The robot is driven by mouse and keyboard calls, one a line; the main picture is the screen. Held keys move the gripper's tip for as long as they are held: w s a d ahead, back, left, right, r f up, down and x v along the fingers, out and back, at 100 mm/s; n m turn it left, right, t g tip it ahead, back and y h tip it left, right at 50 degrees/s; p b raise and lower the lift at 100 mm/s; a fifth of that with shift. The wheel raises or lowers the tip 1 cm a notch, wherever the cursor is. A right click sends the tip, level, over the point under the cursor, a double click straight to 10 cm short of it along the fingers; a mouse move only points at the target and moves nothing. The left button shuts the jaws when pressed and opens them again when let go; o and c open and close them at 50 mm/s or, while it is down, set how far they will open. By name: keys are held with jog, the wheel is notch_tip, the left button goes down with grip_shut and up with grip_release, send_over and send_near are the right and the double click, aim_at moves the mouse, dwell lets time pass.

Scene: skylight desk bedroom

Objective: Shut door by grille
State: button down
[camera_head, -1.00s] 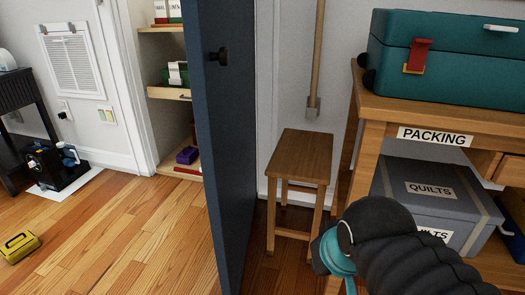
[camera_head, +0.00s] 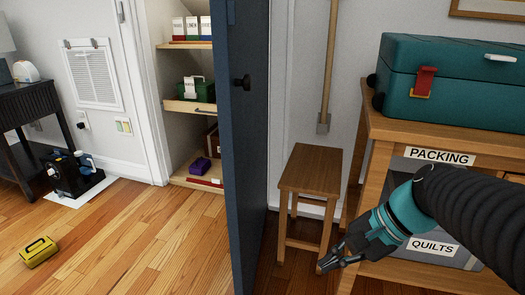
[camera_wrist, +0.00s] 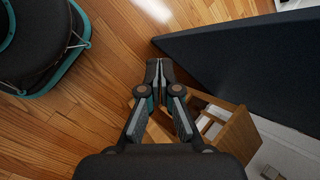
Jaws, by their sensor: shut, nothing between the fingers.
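The white wall grille (camera_head: 92,73) is on the wall left of the cupboard opening. My gripper (camera_head: 325,266) is shut and empty, low in front of the wooden stool and right of the door. In the wrist view its fingertips (camera_wrist: 159,66) meet, apart from the door's lower left corner.
A wooden stool (camera_head: 310,168) stands between the door and the packing bench (camera_head: 385,129). A teal toolbox (camera_head: 455,80) is on the bench. The open cupboard has shelves (camera_head: 190,106). A yellow case (camera_head: 38,251) and a black machine (camera_head: 75,175) are at left.

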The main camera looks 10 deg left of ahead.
jog(key=w+a+r+m+g+y+p, duration=0.2)
jog(key=w+a+r+m+y, duration=0.25)
jog(key=w, duration=0.25)
jog(key=m+y+p, duration=0.1)
jog(key=m+y, duration=0.4)
jog(key=y, duration=0.1)
send_near(238, 161)
jog(key=shift+n+t, duration=0.25)
jog(key=shift+t, duration=0.05)
jog(key=a, duration=0.4)
jog(key=s+a, duration=0.1)
jog(key=a, duration=0.2)
jog(key=shift+s, duration=0.1)
